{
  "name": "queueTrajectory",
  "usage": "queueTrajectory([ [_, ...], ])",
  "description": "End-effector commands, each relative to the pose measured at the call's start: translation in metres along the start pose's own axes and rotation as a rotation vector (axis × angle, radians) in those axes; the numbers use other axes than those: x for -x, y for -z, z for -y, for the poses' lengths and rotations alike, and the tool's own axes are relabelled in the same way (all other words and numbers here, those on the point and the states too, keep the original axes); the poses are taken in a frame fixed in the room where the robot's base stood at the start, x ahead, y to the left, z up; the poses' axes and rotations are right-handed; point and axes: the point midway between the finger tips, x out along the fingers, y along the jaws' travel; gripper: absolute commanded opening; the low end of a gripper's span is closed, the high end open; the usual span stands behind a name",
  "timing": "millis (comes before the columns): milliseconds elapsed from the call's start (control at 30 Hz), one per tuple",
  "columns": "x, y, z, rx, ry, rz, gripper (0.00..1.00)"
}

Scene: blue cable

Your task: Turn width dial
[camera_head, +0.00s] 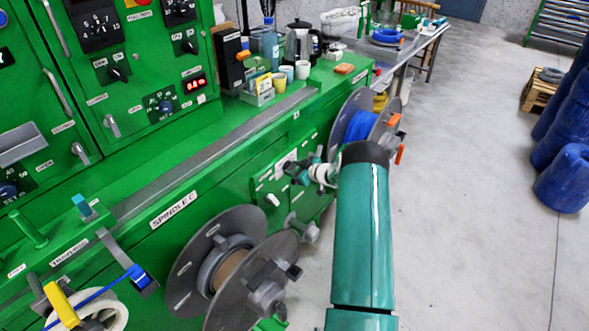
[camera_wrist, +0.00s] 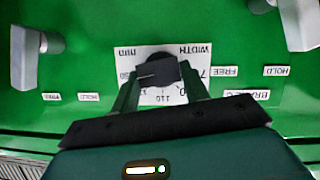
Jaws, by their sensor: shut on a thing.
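The width dial (camera_wrist: 157,72) is a black knob with a light pointer line, on a white scale plate printed "WIDTH" and "mm" (camera_wrist: 165,50). In the wrist view it sits between the two fingers of my gripper (camera_wrist: 160,76), which are shut on it. The fingers and dark palm cover part of the scale, so the exact reading is hard to tell. In the head view my teal arm reaches to the small green panel (camera_head: 268,186) on the side of the green machine. There the arm hides most of the dial area.
Grey levers stand left (camera_wrist: 25,58) and right (camera_wrist: 300,22) of the dial, near FREE and HOLD labels. A large spool (camera_head: 185,270) is at front; a blue cable reel (camera_head: 362,125) lies beyond. Blue barrels (camera_head: 562,180) stand right; the floor between is clear.

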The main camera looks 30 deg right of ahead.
Motion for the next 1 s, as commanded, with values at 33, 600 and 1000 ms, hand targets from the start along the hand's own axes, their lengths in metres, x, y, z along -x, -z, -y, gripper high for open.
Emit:
queueTrajectory([
  [33, 0.0005, 0.0001, -0.0008, 0.001, -0.002, 0.0, 0.22],
  [600, 0.0007, 0.0001, 0.0022, 0.241, -0.103, 0.001, 0.22],
  [1000, 0.0001, -0.0011, 0.0061, 0.589, -0.247, 0.002, 0.22],
])
